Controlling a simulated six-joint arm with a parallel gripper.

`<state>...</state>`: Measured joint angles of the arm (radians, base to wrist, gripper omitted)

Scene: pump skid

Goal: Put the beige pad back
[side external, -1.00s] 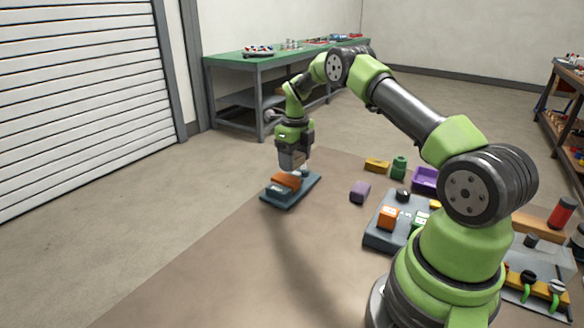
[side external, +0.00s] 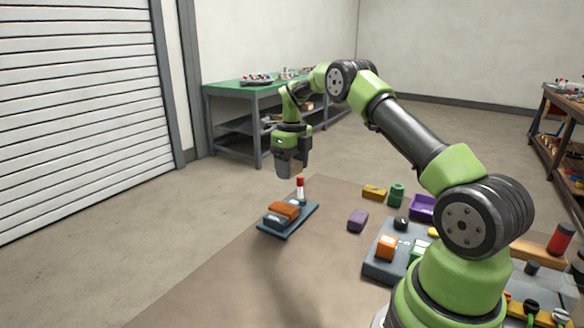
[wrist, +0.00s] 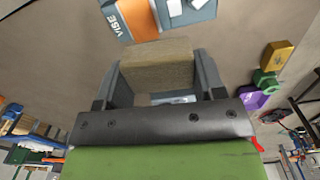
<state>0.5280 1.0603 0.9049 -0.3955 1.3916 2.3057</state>
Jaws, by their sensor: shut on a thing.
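In the wrist view, a beige-brown pad (wrist: 157,64) is held between the two dark fingers of my gripper (wrist: 158,76). In the side external view, my gripper (side external: 284,170) hangs pointing down, raised clear above and slightly behind the vise unit; the pad cannot be made out there. The vise unit (side external: 284,211) has an orange block on a teal base plate at the edge of the brown mat. In the wrist view, part of the orange vise (wrist: 136,19) with its "VISE" label shows just beyond the pad.
A red-topped post (side external: 300,186) stands at the vise unit's back. The mat's front is clear.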

